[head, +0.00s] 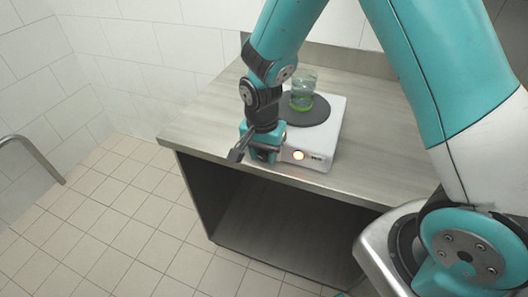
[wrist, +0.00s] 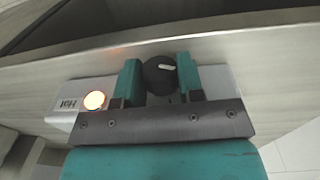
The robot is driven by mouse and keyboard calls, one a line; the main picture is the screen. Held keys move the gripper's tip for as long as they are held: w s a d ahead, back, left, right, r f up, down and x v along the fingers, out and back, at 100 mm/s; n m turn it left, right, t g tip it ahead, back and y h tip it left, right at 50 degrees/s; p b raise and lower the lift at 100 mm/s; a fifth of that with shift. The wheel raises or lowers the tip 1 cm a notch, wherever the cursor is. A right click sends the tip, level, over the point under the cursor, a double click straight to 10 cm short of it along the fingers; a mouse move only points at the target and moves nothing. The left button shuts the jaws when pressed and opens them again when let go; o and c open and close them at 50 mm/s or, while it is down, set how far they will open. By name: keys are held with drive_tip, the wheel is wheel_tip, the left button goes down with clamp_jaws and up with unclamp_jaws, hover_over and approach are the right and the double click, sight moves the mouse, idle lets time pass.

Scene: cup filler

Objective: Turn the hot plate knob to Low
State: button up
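The hot plate (head: 327,135) is a white box with a dark round top, standing on the bench. In the wrist view its black knob (wrist: 158,78) shows a white pointer mark directed to the right of the picture. A lit orange-white lamp (wrist: 94,100) is on the hot plate's front, beside a small dark label. In the head view my gripper (head: 262,154) hides the knob. No Low marking is legible.
A glass beaker (head: 302,92) with green liquid stands on the dark plate top, close behind my wrist. The grey bench (head: 205,110) has free surface to the left and an open space below. Tiled walls are behind and left; a metal rail (head: 38,152) is at far left.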

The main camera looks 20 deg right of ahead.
drive_tip(key=shift+f+y+b, duration=0.15)
drive_tip(key=shift+y+b, duration=0.15)
drive_tip(key=shift+b, duration=0.2)
drive_tip(key=shift+t, duration=0.5)
drive_tip(key=o, duration=0.9)
drive_tip(key=shift+o, duration=0.2)
drive_tip(key=shift+r, duration=0.25)
wheel_tip(320, 180, up, 17)
drive_tip(key=s+d, duration=0.1)
drive_tip(key=shift+s+d, duration=0.15)
